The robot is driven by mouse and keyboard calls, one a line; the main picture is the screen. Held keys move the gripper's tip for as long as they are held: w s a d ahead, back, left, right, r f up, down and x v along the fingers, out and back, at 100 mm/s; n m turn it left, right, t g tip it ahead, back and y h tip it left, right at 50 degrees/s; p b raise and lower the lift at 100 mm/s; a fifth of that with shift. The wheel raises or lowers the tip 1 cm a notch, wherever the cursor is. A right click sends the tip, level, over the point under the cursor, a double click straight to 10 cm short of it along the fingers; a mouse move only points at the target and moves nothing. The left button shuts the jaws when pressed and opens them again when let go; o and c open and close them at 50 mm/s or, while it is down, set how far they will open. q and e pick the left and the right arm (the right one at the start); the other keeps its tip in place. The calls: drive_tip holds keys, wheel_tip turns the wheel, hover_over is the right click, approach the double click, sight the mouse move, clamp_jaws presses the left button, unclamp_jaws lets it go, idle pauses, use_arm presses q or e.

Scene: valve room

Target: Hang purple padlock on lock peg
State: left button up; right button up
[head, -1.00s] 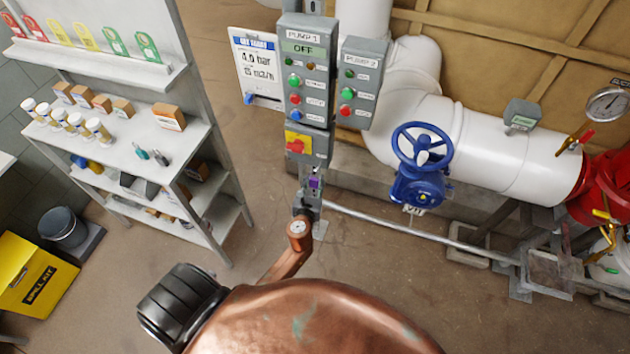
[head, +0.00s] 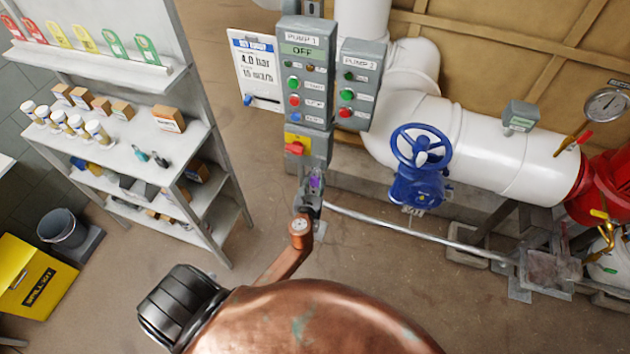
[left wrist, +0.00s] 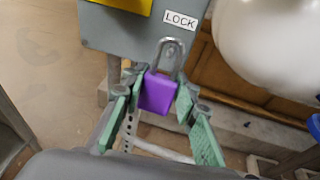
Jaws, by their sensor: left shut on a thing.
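The purple padlock (head: 316,182) is at my left gripper (head: 312,188), just below the grey PUMP 1 panel. In the left wrist view the padlock (left wrist: 158,93) sits between the green-padded fingers of my left gripper (left wrist: 160,98), which is shut on it. Its grey shackle (left wrist: 181,52) points up, in front of the panel's lower edge, just below the LOCK label (left wrist: 180,20). The lock peg cannot be made out, so I cannot tell whether the shackle is around it. My right gripper is not in view.
The PUMP 1 panel (head: 307,75) has a red switch on yellow (head: 297,147). The PUMP 2 box (head: 361,85), a blue valve wheel (head: 421,147) and a white pipe (head: 480,145) are to the right. A shelf unit (head: 188,140) stands left. Floor between is clear.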

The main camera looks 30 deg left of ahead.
use_arm(q)
drive_tip(key=shift+w+a, duration=0.15)
drive_tip(key=shift+w, duration=0.4)
idle(0.4)
drive_tip(key=shift+w, duration=0.3)
drive_tip(key=shift+w+a+f+b, duration=0.2)
drive_tip(key=shift+w+f+b, duration=0.25)
drive_tip(key=shift+f, duration=0.25)
idle(0.9)
idle(0.3)
drive_tip(key=o, duration=1.2)
drive_tip(key=shift+c, duration=0.2)
drive_tip(key=v, duration=1.2)
drive_tip(key=shift+w, duration=0.1)
